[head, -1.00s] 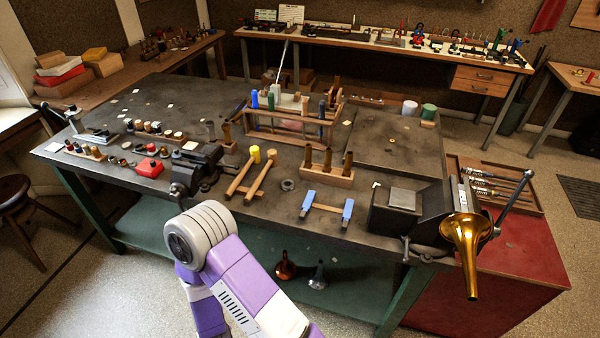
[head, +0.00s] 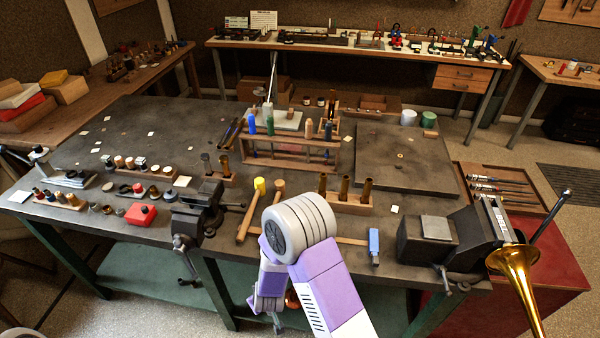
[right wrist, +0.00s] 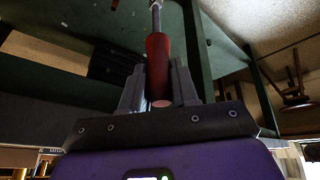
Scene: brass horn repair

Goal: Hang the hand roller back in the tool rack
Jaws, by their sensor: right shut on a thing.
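The hand roller (right wrist: 158,62) shows in the right wrist view as a red handle with a thin metal shaft pointing up in the picture; its far end is cut off. My right gripper (right wrist: 157,80) is shut around the handle. The dark green bench frame lies behind it. In the head view the right arm's purple and white links stand before the bench, and the roller is not visible there. The wooden tool rack (head: 290,161) stands mid-bench with several handled tools, some blue, and gaps between them. My left gripper is in neither view.
On the bench, the vise (head: 198,215), mallets (head: 247,212) and a wooden block with brass tubes (head: 350,204) stand in front of the rack. A brass horn (head: 518,270) juts out at the right by a dark block (head: 428,240).

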